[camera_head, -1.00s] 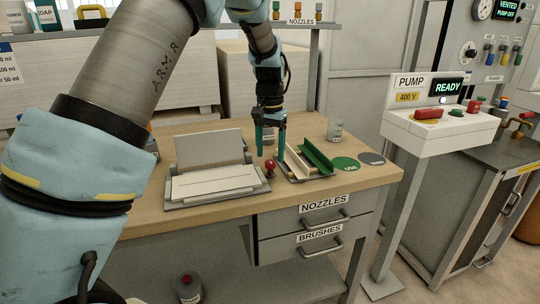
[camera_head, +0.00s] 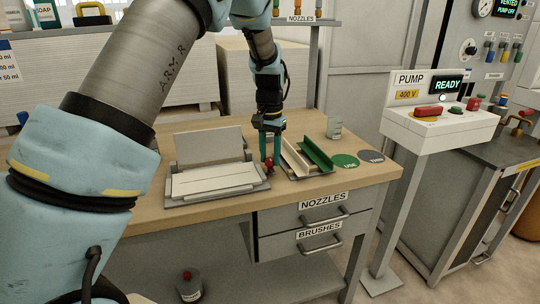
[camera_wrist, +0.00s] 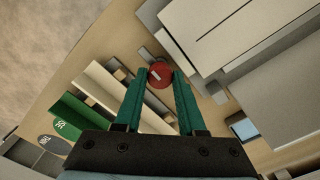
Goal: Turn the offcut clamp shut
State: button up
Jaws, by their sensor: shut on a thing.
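A round red knob (camera_head: 268,163) stands at the right edge of a low pale plate device (camera_head: 190,201) with a raised back panel, on the wooden bench. I take the knob to be the clamp's handle. My gripper (camera_head: 270,158) points down, its teal fingers shut on the knob. In the wrist view the red knob (camera_wrist: 159,74) sits between the tips of my gripper (camera_wrist: 159,80), with a pale mark on its top. A short grey bar shows beside it. The clamp's jaw and what it bears on are hidden or too small to tell.
Just right of the knob is a holder with pale and green angled strips (camera_head: 316,156). Green (camera_head: 344,161) and grey (camera_head: 370,156) discs and a small pale container (camera_head: 334,128) lie beyond. The pump panel (camera_head: 440,130) stands off to the right. The bench front is clear.

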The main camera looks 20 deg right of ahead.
grip_shut()
jog(key=shift+m, duration=0.4)
jog(key=m, duration=0.3)
jog(key=shift+m, duration=0.3)
jog(key=m+p, duration=0.1)
jog(key=m, duration=0.3)
jog(key=shift+r+m, duration=0.1)
jog(key=shift+m, duration=0.2)
jog(key=m+p, duration=0.1)
jog(key=m, duration=0.3)
jog(key=shift+m, duration=0.3)
jog(key=shift+m+p, duration=1.1)
jog(key=shift+m, duration=1.1)
